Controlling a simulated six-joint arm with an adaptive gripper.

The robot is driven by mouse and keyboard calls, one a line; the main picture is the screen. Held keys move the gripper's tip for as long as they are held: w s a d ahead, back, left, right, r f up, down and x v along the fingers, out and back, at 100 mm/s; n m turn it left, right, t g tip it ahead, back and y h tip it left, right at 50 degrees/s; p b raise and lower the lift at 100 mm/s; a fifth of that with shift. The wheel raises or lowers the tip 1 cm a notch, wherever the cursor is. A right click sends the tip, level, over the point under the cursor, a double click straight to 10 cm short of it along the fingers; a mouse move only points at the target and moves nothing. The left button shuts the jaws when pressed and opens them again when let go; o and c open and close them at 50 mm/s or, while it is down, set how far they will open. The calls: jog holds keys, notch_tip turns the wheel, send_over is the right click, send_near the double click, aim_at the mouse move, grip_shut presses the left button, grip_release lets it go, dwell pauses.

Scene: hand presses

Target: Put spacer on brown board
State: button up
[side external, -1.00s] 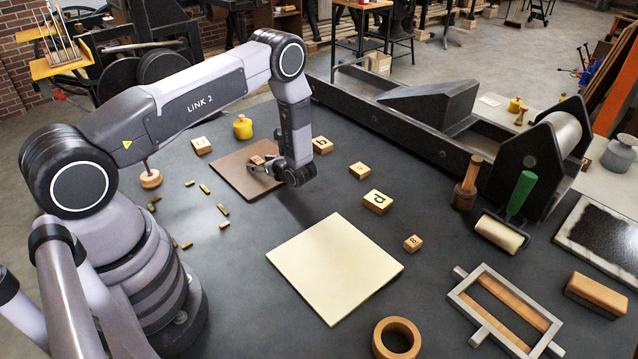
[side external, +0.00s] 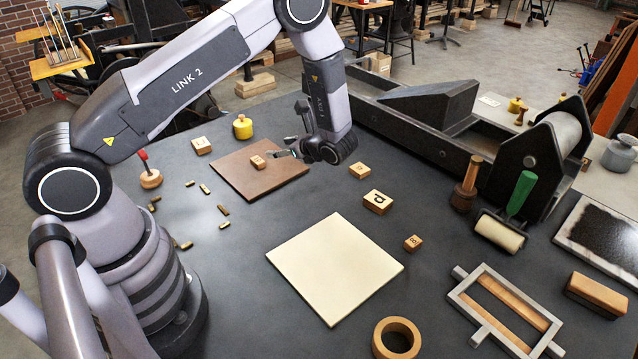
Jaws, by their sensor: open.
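The brown board (side external: 240,181) lies flat on the dark table at the back left. A small light wooden block (side external: 258,162) with a dark mark rests on it; I cannot tell whether this block is the spacer. Several small brass-coloured pieces (side external: 223,209) lie loose on the table left of and in front of the board.
A cream board (side external: 335,268) lies in the middle front. Lettered blocks (side external: 377,202) stand right of the brown board, with a yellow-knobbed item (side external: 243,127) behind it. A red-handled tool (side external: 149,176) stands at left. The press (side external: 540,150), a roller (side external: 500,232) and a metal frame (side external: 505,312) occupy the right.

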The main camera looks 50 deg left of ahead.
jog(key=s+d+r+n+h, duration=0.25)
jog(key=s+r+n, duration=0.25)
jog(key=r, duration=0.5)
jog(key=s+d+r+n+h, duration=0.1)
jog(key=s+r+n+h, duration=0.35)
jog(key=r, duration=0.65)
jog(key=s+d+r+n+t+h, duration=0.3)
jog(key=s+d+r, duration=0.1)
jog(key=s, duration=0.3)
jog(key=s+d+r+n+t+h, duration=0.2)
jog(key=s+d+r+n+t, duration=0.1)
jog(key=s, duration=0.5)
jog(key=shift+d+r+t+h, duration=0.4)
jog(key=shift+d+r, duration=0.3)
jog(key=shift+d, duration=0.2)
